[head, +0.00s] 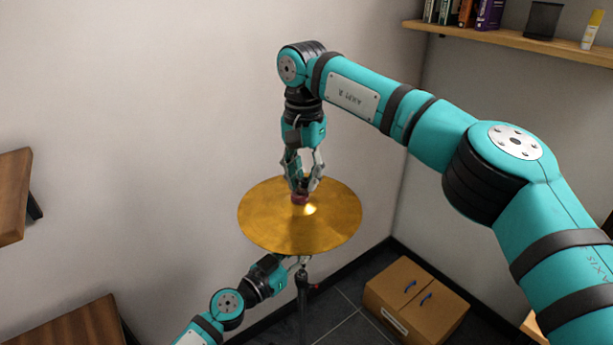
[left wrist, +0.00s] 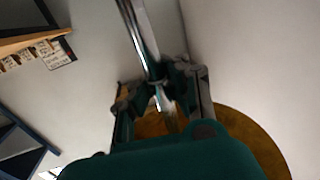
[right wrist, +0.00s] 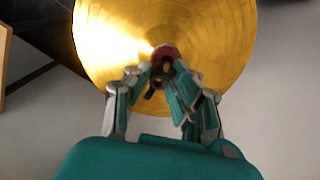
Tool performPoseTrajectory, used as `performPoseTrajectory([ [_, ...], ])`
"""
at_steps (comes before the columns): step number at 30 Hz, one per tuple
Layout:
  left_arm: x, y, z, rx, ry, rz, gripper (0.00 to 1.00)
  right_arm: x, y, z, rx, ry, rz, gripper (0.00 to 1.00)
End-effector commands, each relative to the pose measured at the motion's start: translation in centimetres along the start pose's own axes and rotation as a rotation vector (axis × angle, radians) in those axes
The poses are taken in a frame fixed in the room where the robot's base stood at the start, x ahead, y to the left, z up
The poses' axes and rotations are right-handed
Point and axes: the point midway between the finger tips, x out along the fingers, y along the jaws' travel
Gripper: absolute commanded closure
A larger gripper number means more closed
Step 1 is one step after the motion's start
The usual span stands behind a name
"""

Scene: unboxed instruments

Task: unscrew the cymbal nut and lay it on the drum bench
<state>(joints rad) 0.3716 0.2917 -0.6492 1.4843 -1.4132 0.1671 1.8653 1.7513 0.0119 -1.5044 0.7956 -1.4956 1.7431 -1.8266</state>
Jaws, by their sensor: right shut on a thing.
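The gold cymbal (head: 265,225) lies flat on its stand (head: 303,300), and it also shows in the right wrist view (right wrist: 215,35). My right gripper (head: 300,188) reaches down from above to the cymbal's centre. It is shut on the small dark cymbal nut (right wrist: 166,66); the fingers partly hide it. A red ring (right wrist: 165,52) is around the centre, just beyond the fingertips. My left gripper (head: 297,263) is under the cymbal with its fingers around the chrome stand pole (left wrist: 140,35); whether they grip it is unclear. Which surface is the drum bench is not clear.
A wooden top (head: 75,325) is at lower left, and another wooden edge (head: 12,195) is higher at left. A shelf (head: 530,42) with books is at upper right.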

Motion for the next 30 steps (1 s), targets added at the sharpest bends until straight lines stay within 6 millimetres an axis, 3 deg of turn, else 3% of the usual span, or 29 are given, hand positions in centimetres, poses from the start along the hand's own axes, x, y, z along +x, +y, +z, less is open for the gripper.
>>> performPoseTrajectory([
  [16,-0.3,0.0,0.7,-0.002,-0.012,0.0,1.0,-1.9,0.0,0.0,0.0,0.0,0.0,1.0],
  [27,-0.3,0.0,0.7,-0.002,-0.013,0.0,1.0,-2.1,0.0,0.0,-0.001,0.0,-0.001,1.0],
  [30,-0.3,0.0,0.7,-0.002,-0.013,0.0,1.0,-3.0,-0.1,0.0,-0.001,0.002,-0.003,1.0],
])
